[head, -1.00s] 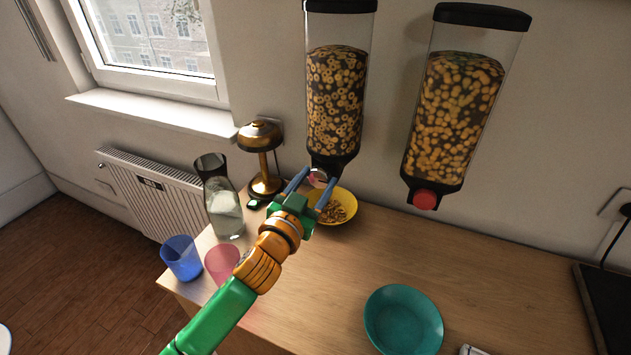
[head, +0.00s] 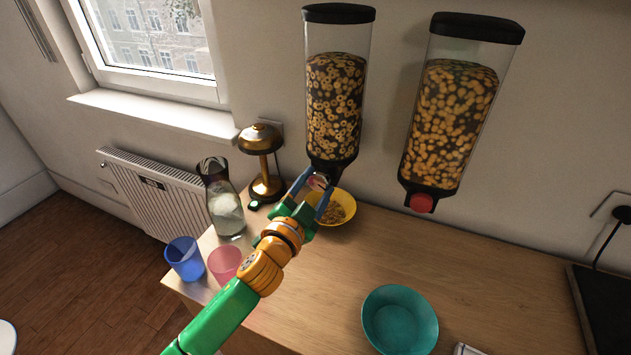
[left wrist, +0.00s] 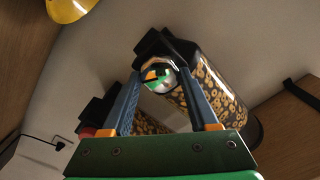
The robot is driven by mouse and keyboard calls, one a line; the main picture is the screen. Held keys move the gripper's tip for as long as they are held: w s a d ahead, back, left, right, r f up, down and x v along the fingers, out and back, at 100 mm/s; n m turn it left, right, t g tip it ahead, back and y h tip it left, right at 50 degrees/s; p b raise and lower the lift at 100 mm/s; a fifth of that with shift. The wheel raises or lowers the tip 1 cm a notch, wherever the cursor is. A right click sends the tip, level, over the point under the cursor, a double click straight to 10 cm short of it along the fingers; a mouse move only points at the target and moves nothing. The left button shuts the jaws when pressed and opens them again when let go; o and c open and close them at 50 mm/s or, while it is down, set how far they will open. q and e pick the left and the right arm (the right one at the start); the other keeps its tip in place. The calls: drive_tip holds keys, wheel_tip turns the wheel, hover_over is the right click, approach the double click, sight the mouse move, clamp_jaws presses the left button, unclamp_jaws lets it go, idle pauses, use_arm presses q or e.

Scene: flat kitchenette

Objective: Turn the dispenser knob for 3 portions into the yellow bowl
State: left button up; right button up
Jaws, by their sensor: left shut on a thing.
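The left dispenser (head: 335,105) hangs on the wall and is filled with ring-shaped cereal. Its round shiny knob (left wrist: 158,78) sits at the bottom front, between the blue fingers of my left gripper (head: 314,186). The left gripper is shut on this knob; the fingers partly hide it in the head view. The yellow bowl (head: 351,207) stands on the counter below the spout and holds some cereal. Part of the bowl (left wrist: 72,12) shows at the top left in the left wrist view. My right gripper is not in view.
A second dispenser (head: 450,125) with a red knob (head: 421,203) hangs to the right. A teal bowl (head: 400,320) is at the counter front. A carafe (head: 226,208), gold lamp (head: 262,165), blue cup (head: 184,259) and pink cup (head: 224,264) stand left. The middle counter is clear.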

use_arm(q)
drive_tip(key=m+p, duration=0.1)
drive_tip(key=m, duration=0.5)
drive_tip(key=shift+p, duration=0.4)
drive_tip(key=m+p, duration=0.1)
drive_tip(key=m, duration=0.5)
drive_tip(key=shift+m, duration=0.3)
drive_tip(key=o, duration=1.3)
drive_tip(key=shift+o, duration=0.4)
drive_tip(key=shift+w+f, duration=0.1)
drive_tip(key=shift+w, duration=0.05)
